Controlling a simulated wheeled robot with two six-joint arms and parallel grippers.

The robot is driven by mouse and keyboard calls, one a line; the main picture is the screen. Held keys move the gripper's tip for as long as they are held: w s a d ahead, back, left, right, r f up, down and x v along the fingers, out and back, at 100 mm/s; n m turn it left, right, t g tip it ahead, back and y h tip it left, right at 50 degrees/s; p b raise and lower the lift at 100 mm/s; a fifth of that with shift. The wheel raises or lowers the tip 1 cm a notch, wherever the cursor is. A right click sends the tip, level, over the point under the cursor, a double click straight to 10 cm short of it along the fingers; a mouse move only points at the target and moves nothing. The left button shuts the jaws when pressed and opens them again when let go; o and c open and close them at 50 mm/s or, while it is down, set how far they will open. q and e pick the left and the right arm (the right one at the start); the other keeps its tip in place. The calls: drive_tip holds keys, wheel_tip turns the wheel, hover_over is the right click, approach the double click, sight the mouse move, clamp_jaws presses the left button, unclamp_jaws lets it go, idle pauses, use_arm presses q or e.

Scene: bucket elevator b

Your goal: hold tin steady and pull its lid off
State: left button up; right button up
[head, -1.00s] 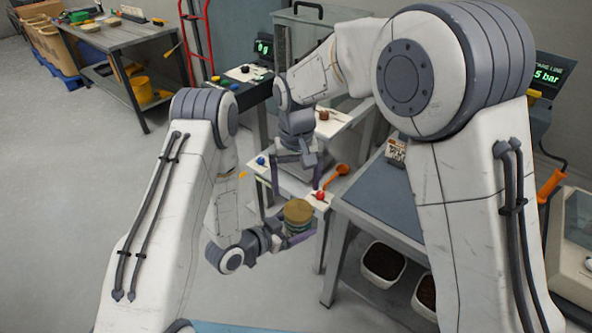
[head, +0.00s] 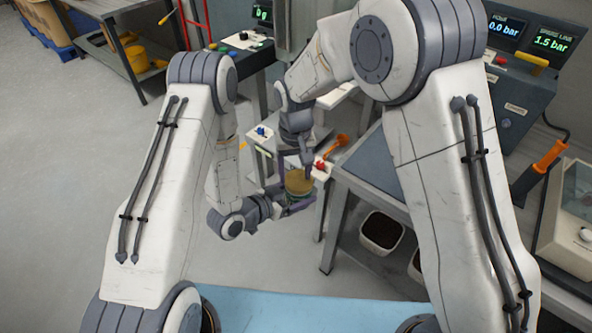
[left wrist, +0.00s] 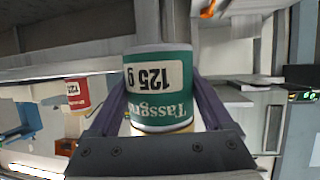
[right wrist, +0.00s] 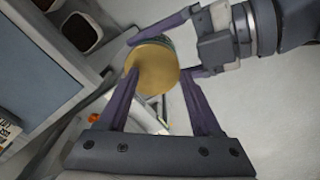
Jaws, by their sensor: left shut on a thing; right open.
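The green tin (left wrist: 160,85) has a cream label reading 125 g and a gold lid (right wrist: 155,70). In the head view the tin's lid (head: 298,182) faces up. My left gripper (head: 290,203) is shut on the tin's sides; its two fingers flank the tin in the left wrist view (left wrist: 162,95). My right gripper (head: 298,168) is open just above the lid. In the right wrist view its fingers (right wrist: 160,82) stand at either side of the lid disc, one fingertip overlapping its edge. Whether they touch the lid I cannot tell.
A bench (head: 380,165) stands at the right, with a dark-filled bin (head: 381,231) below.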

drive_tip(key=shift+d, duration=0.15)
drive_tip(key=c, duration=0.5)
drive_tip(key=shift+f, duration=0.1)
drive_tip(key=shift+s+d, duration=0.1)
drive_tip(key=shift+d, duration=0.1)
idle(0.5)
drive_tip(key=shift+a, duration=0.1)
idle(0.4)
drive_tip(key=shift+w+d+r, duration=0.1)
drive_tip(key=shift+w+r, duration=0.1)
drive_tip(key=shift+r, duration=0.4)
drive_tip(key=shift+w+d+r, duration=0.1)
drive_tip(key=shift+w+r, duration=0.05)
drive_tip(key=shift+r, duration=0.45)
